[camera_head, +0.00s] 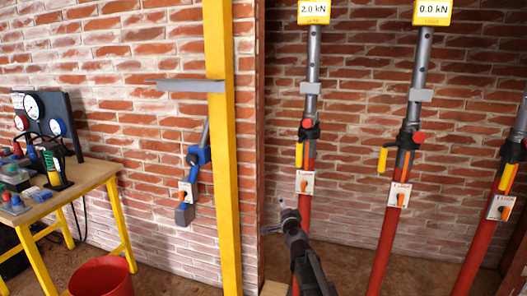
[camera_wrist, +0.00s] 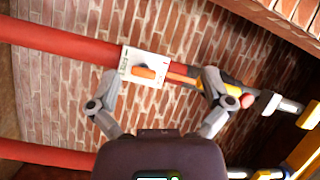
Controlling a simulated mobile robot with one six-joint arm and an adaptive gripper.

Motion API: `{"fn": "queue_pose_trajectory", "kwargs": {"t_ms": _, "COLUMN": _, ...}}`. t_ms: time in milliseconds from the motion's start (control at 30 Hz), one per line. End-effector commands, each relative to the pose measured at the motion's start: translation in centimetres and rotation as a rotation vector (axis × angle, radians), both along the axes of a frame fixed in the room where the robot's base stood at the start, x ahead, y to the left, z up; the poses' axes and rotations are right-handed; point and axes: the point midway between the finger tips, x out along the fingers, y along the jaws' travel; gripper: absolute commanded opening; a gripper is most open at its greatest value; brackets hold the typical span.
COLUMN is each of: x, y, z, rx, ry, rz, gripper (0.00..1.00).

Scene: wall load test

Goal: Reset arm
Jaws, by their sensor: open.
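My gripper (camera_head: 283,212) is in front of the lower part of the nearest red and grey prop (camera_head: 306,225), below its white plate with an orange knob (camera_head: 305,182). In the wrist view my gripper (camera_wrist: 160,78) is open, its two fingers spread wide with nothing held between them. The white plate with the orange knob (camera_wrist: 143,68) shows between and beyond the fingers. The right finger partly covers the prop near its yellow handle. Whether the fingers touch the prop cannot be told.
A yellow display (camera_head: 314,11) reads 2.0 kN; another (camera_head: 432,12) reads 0.0 kN above a second prop (camera_head: 387,233). A third prop (camera_head: 477,245) leans at right. A yellow post (camera_head: 226,150), workbench (camera_head: 60,198) and red bucket (camera_head: 102,277) stand left.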

Motion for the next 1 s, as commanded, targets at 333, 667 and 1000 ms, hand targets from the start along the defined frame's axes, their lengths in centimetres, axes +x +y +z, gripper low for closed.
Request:
{"fn": "queue_pose_trajectory", "kwargs": {"t_ms": 333, "x": -6.0, "y": 2.7, "z": -5.1, "rx": -0.343, "ry": 0.189, "rz": 0.336, "gripper": 1.00}}
{"fn": "queue_pose_trajectory", "kwargs": {"t_ms": 667, "x": -13.7, "y": 1.4, "z": -11.8, "rx": -0.642, "ry": 0.495, "rz": 0.590, "gripper": 1.00}}
{"fn": "queue_pose_trajectory", "kwargs": {"t_ms": 1000, "x": -23.1, "y": -3.9, "z": -17.1, "rx": -0.876, "ry": 0.905, "rz": 0.760, "gripper": 1.00}}
